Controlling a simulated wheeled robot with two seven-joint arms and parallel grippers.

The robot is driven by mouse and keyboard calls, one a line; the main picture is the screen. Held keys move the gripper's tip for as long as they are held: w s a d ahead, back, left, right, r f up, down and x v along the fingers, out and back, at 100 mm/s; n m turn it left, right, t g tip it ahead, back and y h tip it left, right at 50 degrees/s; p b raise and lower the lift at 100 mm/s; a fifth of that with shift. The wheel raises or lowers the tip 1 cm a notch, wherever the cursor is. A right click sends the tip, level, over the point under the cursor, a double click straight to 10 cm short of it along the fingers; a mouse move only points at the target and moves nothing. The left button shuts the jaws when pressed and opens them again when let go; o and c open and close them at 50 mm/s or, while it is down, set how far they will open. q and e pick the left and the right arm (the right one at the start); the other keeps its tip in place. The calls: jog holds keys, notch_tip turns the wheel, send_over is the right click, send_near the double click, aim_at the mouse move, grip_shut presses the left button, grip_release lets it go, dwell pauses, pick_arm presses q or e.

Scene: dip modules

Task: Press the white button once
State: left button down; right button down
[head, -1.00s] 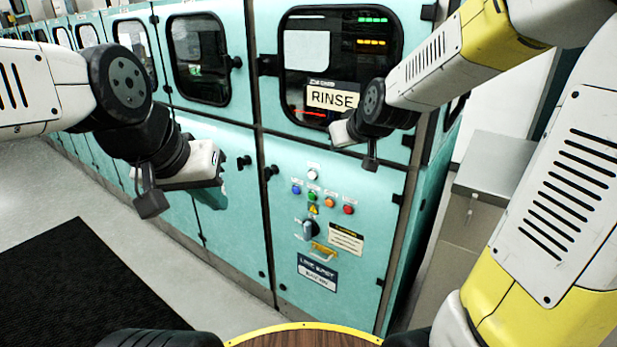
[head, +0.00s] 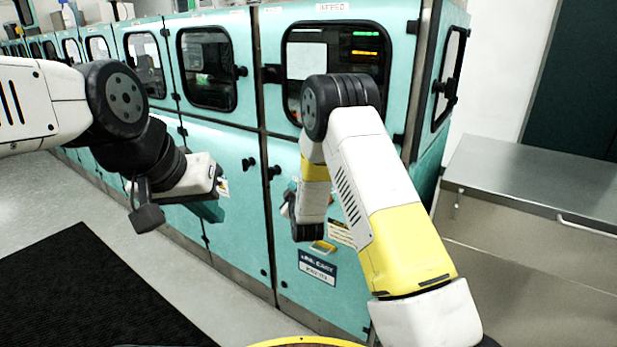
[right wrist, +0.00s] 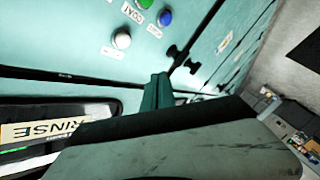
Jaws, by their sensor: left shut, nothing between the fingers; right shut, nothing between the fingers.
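The white button (right wrist: 121,40) is a round knob on the teal cabinet front in the right wrist view. In the head view it is hidden behind my right arm. My right gripper (right wrist: 158,91) is shut and empty, its teal fingers pointing toward the panel below and to the right of the white button in that picture. A gap shows between the fingers and the button; whether they touch the panel is unclear. In the head view my right fingertips are hidden. My left gripper (head: 209,208) is shut and empty, in front of the cabinets at left.
A blue button (right wrist: 165,18) and a partly cut-off green button (right wrist: 145,3) sit near the white one. Black door knobs (right wrist: 180,58) stick out nearby. The RINSE sign (right wrist: 45,131) is at lower left. A metal counter (head: 530,185) stands at right; a black mat (head: 85,290) lies on the floor.

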jog(key=shift+s+a+f, duration=0.25)
jog(key=shift+f, duration=0.25)
jog(key=w+d, duration=0.5)
jog(key=w, duration=0.2)
dwell(0.3)
jog(key=shift+w+d, duration=0.15)
jog(key=shift+w, duration=0.05)
dwell(1.8)
jog(key=shift+w+d, duration=0.2)
jog(key=shift+w+d, duration=0.25)
jog(key=shift+w, duration=0.1)
dwell(0.8)
dwell(0.3)
jog(key=shift+s+a, duration=0.5)
jog(key=shift+s, duration=0.2)
